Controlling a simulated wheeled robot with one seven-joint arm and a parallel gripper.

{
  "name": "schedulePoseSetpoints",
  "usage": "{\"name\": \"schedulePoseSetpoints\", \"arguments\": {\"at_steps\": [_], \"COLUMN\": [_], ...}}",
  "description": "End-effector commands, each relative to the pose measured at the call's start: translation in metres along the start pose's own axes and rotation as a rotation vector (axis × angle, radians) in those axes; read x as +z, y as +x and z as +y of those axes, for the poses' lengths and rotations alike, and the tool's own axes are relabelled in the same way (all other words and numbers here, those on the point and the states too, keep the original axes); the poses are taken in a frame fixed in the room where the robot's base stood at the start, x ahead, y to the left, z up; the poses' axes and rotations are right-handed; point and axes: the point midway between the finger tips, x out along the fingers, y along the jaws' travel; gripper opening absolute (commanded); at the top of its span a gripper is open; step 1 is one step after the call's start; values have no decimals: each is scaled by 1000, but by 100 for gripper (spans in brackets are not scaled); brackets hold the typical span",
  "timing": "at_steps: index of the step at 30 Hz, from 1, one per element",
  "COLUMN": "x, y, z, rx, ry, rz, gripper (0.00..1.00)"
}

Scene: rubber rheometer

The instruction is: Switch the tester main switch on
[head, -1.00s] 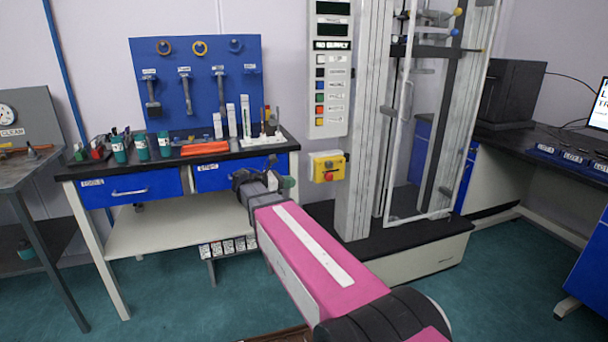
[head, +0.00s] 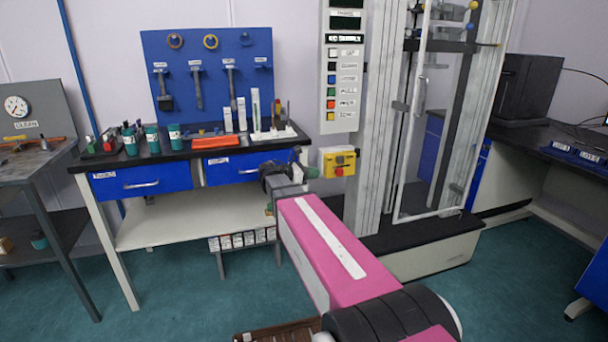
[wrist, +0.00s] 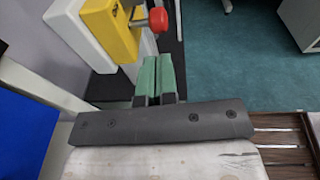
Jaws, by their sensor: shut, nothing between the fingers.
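The tester (head: 376,130) is the tall grey frame machine right of centre in the head view. A yellow switch box (head: 338,162) with a red knob (head: 339,171) is fixed at its lower left side. In the wrist view the yellow box (wrist: 112,30) is at the top, with the red knob (wrist: 158,19) standing out to its right. My gripper (wrist: 156,72) has green fingers, shut and empty, just below the knob in the picture; I cannot tell whether they touch. In the head view my gripper (head: 311,172) is close to the left of the box.
A control panel (head: 345,75) with a display reading NO SUPPLY and coloured buttons is above the box. A black-topped bench (head: 180,152) with blue drawers, bottles and hanging tools stands left. A wooden slatted thing (wrist: 285,140) shows low right in the wrist view. Teal floor is open in front.

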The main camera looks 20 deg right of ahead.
Motion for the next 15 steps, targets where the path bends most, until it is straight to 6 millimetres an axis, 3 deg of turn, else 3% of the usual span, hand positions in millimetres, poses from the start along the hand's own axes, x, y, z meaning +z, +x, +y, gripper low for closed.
{"name": "schedulePoseSetpoints", "arguments": {"at_steps": [6, 15], "x": [0, 0], "y": [40, 69], "z": [0, 0], "rx": [-3, 0], "ry": [0, 1], "rz": [0, 0], "gripper": [0, 0]}}
